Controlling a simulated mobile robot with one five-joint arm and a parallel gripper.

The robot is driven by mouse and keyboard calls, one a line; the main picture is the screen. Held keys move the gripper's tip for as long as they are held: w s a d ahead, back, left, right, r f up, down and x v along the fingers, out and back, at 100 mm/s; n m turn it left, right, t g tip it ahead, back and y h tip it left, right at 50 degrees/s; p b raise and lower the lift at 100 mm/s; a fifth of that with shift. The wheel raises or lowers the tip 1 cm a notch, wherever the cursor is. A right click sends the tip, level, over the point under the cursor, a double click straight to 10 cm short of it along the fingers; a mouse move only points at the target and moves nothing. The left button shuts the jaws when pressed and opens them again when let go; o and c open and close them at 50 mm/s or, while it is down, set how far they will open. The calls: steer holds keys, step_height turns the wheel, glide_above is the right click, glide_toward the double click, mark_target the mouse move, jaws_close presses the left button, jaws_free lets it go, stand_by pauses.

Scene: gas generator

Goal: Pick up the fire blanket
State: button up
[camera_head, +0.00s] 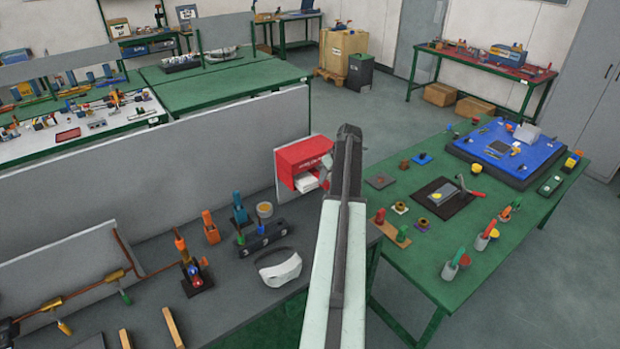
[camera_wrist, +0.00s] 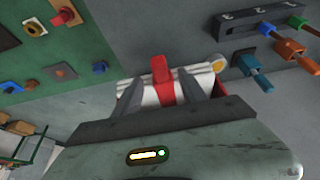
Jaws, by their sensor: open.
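The fire blanket (camera_wrist: 150,95) is a white folded bundle with a red strap (camera_wrist: 162,72) at its front. In the head view the white blanket (camera_head: 306,183) shows at the lower opening of a red holder (camera_head: 300,156) on the grey panel. My gripper (camera_wrist: 160,86) is open in the wrist view, its two dark fingers either side of the red strap. I cannot tell whether they touch it. In the head view my arm hides most of the gripper, which is just right of the holder.
A grey bench (camera_head: 235,285) below the holder carries a white visor (camera_head: 279,268) and a dark rack (camera_head: 262,238) of tools. A green table (camera_head: 400,275) with small parts stands to the right. Grey floor lies between and beyond the tables.

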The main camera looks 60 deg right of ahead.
mark_target(326, 182)
steer(key=b+x, duration=0.2)
steer(key=x, duration=0.1)
steer(key=shift+w+f, duration=0.1)
steer(key=shift+f, duration=0.3)
steer(key=shift+r, duration=0.2)
steer(key=shift+c, duration=0.3)
jaws_close()
stand_by(0.5)
